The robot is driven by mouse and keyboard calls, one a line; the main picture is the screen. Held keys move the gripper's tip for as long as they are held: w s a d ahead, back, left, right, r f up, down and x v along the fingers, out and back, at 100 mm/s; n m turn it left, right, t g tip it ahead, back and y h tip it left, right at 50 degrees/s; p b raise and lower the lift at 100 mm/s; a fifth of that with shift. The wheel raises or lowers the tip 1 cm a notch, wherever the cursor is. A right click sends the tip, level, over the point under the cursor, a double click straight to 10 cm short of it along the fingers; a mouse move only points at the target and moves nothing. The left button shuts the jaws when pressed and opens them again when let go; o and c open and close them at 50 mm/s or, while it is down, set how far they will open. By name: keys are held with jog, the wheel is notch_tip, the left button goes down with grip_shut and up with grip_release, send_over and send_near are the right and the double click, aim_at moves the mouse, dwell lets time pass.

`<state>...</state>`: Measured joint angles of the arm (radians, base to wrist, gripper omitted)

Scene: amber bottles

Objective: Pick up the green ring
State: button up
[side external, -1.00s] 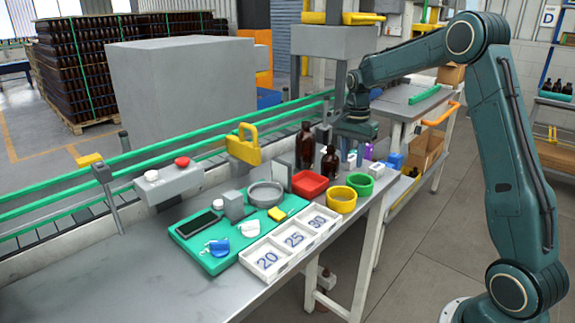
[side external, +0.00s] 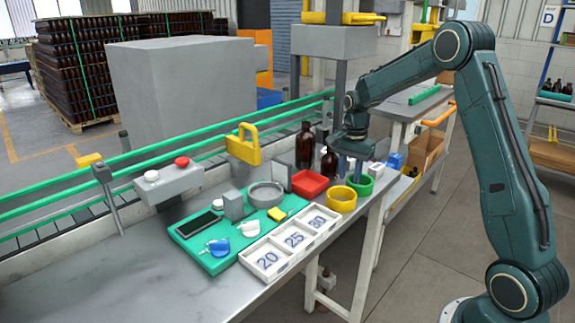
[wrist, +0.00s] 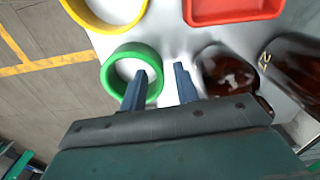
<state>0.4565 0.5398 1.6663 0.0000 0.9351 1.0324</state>
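The green ring (side external: 364,189) lies flat on the table near its right edge, and in the wrist view it is at the left (wrist: 107,72). My gripper (wrist: 160,72) is open and empty, pointing down at the ring. In the wrist view one finger overlaps the ring's opening and the other is outside, to the right of its wall. In the side view my gripper (side external: 354,168) hides part of the ring. I cannot tell how deep the fingers reach or whether they touch the ring.
Two amber bottles stand close by, the nearer one (side external: 330,163) just left of my gripper. A yellow ring (side external: 342,204) and a red tray (side external: 309,184) are beside the green ring. A white compartment tray (side external: 265,266) and a green mat (side external: 203,259) lie further left.

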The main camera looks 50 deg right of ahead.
aim_at(350, 176)
grip_shut()
jog(key=shift+r, duration=0.1)
dwell(0.3)
notch_tip(350, 176, up, 20)
dwell(0.8)
dwell(0.5)
